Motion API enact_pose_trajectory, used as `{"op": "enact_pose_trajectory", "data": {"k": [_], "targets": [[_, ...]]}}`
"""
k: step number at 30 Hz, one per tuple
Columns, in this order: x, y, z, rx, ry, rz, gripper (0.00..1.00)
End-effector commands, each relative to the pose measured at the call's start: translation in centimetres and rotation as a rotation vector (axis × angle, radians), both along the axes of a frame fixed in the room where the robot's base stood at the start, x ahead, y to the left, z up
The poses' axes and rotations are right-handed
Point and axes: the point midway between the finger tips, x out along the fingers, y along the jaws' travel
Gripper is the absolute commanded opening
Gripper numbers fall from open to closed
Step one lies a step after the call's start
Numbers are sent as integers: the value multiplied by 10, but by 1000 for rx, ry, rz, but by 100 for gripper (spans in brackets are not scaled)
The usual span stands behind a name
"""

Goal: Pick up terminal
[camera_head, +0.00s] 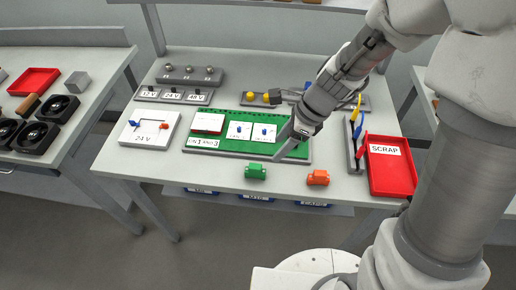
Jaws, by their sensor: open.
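Small terminal-like pieces lie on the grey table. A green block (255,171) and an orange block (317,178) sit at its front edge. I cannot tell which piece is the terminal. A green board (232,151) in the middle carries white labelled plates with small blue pieces. My gripper (284,154) is open and points down over the right part of this board, behind and between the two blocks. Its fingers are small and partly hidden by the wrist, and I see nothing held in them.
A red SCRAP tray (391,184) stands at the right, beside a rack of coloured tools (356,136). Switch boxes (188,76) stand at the back. Bare table lies front left.

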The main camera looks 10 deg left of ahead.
Motion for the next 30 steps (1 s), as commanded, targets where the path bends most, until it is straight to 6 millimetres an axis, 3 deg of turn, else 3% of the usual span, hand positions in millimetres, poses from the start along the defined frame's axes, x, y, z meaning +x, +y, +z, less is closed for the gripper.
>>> {"op": "enact_pose_trajectory", "data": {"k": [3,9,30], "targets": [[-1,11,-30,-1,5,2,62],[0,25,-64,-1,2,2,62],[1,64,-119,-1,-2,1,62]]}}
